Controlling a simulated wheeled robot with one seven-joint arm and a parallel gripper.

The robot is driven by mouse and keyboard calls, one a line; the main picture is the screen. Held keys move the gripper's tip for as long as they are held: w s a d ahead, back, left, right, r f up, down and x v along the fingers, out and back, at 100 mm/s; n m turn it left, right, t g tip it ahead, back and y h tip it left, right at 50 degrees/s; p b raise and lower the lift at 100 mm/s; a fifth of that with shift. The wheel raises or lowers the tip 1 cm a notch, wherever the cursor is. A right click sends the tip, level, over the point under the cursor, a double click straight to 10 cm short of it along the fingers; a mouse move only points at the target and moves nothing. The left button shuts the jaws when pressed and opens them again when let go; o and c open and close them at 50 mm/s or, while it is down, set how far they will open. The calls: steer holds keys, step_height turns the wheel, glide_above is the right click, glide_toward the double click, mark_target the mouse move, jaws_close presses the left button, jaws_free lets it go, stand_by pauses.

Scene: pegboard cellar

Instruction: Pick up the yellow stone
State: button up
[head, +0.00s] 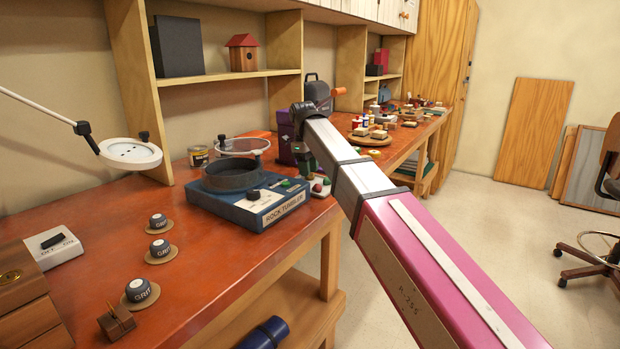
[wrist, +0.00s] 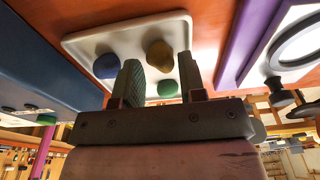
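The yellow stone (wrist: 159,54) lies on a small white tray (wrist: 84,46) in the wrist view. A blue stone (wrist: 105,66) and a green stone (wrist: 167,88) are on the same tray. My gripper (wrist: 159,72) is open, its two fingers apart, with the yellow stone showing in the gap between them. I cannot tell whether either finger touches it. In the head view my gripper (head: 304,168) points down over the tray (head: 322,193), beside the rock tumbler. A red stone (head: 317,188) shows there; the yellow stone is hidden.
The blue rock tumbler (head: 262,205) stands left of the tray, close to my gripper. A purple object (head: 283,138) stands just behind it. A round board with small items (head: 371,137) sits farther right.

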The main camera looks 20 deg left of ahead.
steer(key=shift+d+f, duration=0.1)
steer(key=shift+f, duration=0.65)
steer(key=c, duration=0.5)
steer(key=shift+c, duration=0.2)
steer(key=shift+r, duration=0.2)
